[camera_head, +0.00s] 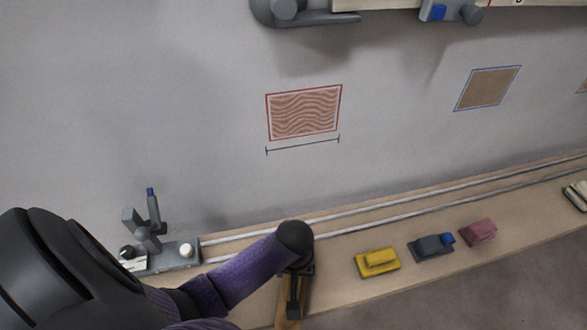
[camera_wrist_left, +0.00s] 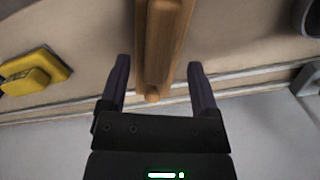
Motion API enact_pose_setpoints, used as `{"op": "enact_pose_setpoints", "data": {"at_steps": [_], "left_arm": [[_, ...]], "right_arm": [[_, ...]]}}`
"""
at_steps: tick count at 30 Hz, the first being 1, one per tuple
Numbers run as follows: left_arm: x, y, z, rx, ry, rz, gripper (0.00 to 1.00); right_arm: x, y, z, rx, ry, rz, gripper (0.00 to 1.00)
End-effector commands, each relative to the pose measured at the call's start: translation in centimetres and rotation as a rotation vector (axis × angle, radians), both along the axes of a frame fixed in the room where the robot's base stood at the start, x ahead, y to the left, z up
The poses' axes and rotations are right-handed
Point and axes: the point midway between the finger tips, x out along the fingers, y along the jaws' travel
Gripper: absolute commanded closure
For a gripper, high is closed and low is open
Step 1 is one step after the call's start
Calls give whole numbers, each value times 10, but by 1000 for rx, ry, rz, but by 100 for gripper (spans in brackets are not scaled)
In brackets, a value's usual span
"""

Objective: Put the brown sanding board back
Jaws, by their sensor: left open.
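The brown sanding board (camera_head: 288,318) lies on the wooden bench (camera_head: 340,285), mostly hidden behind my left gripper in the head view. In the left wrist view the board (camera_wrist_left: 160,40) is a long wooden piece with a raised ridge, running away between the fingers. My left gripper (camera_head: 292,295) is over the board, pointing down at it. The wrist view shows the left gripper (camera_wrist_left: 158,64) open, one finger on each side of the board, with gaps visible on both sides. My right gripper is not in view.
Right of the board stand a yellow block (camera_head: 377,262), a dark block with a blue knob (camera_head: 432,246) and a pink block (camera_head: 478,232). Metal rails (camera_head: 350,213) run behind them. A grey fixture (camera_head: 160,257) sits at the left. Framed panels (camera_head: 304,112) mark the wall.

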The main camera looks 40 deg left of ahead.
Motion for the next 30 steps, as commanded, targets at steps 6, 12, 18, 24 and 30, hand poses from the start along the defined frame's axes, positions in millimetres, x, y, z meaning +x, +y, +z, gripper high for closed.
{"op": "enact_pose_setpoints", "data": {"at_steps": [6, 12, 18, 24, 30], "left_arm": [[1, 0, 72, -1, -5, 0, 21], [1, 0, 93, 0, -1, 0, 21], [0, 0, 93, 0, 1, 0, 21], [0, 0, 93, 0, 0, 0, 21], [0, 0, 93, 0, 0, 0, 21]], "right_arm": [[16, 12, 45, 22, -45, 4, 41], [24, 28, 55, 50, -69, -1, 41], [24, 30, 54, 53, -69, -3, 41], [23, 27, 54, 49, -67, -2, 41], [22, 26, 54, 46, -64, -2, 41]]}}
